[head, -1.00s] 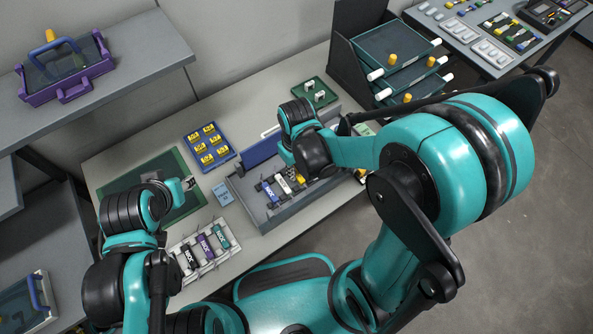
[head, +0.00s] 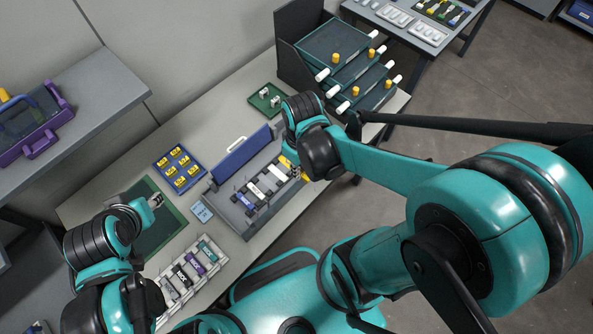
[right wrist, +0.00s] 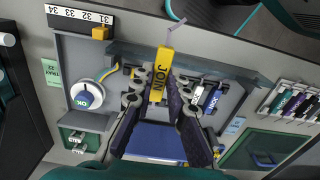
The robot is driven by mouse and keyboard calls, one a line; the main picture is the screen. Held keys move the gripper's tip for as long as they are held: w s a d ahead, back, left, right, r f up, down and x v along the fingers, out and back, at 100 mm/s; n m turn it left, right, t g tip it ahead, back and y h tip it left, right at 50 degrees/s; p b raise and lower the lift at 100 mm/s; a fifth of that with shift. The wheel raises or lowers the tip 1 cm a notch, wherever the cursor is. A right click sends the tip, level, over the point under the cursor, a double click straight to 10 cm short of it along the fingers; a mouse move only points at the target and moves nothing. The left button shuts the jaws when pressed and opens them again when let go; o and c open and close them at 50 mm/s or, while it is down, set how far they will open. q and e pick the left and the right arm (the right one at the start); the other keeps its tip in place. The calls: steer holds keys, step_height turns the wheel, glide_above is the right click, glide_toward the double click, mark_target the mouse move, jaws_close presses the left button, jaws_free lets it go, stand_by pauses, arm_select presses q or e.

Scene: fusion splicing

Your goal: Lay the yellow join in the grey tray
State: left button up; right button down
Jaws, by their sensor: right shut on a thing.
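The yellow join (right wrist: 159,76), marked JOIN, is between the fingers of my right gripper (right wrist: 160,98), which is shut on it. The join's outer end reaches over the tray's edge strip in the right wrist view. The grey tray (head: 266,217) lies below, with a blue flap (head: 241,154) along its back. It holds a black piece, a white piece and a blue piece side by side. In the head view my right arm hides the tray's right end and most of the join. My left gripper (head: 154,201) is over the green mat; its opening is unclear.
A blue holder (head: 180,170) with several yellow pieces stands left of the tray. A white rack (head: 190,270) of coloured pieces is at the front left. A small green tray (head: 265,100) and stacked drawers (head: 350,65) are at the back. A white round dispenser (right wrist: 88,95) sits beside the tray pieces.

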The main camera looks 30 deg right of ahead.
steer(key=b, duration=0.2)
glide_above(288, 164)
step_height(288, 164, down, 5)
steer(key=shift+w+r, duration=0.1)
steer(key=shift+f+b, duration=1.55)
steer(key=shift+f, duration=0.7)
steer(key=shift+f+b, duration=0.6)
steer(key=shift+b, duration=0.05)
steer(key=c, duration=1.4)
jaws_free()
steer(key=shift+r, duration=0.15)
step_height(288, 164, up, 12)
steer(key=shift+s+a+r+m+t, duration=0.4)
steer(key=shift+s+m+t, duration=0.25)
steer(key=shift+s+t, duration=0.55)
steer(key=shift+s+a+r+m+t, duration=0.25)
steer(key=shift+s+r+m+t, duration=0.35)
steer(key=shift+s+t, duration=0.55)
steer(key=shift+s+a+r+m+t, duration=0.35)
steer(key=shift+s+m+t, duration=0.4)
steer(key=shift+s+t, duration=0.45)
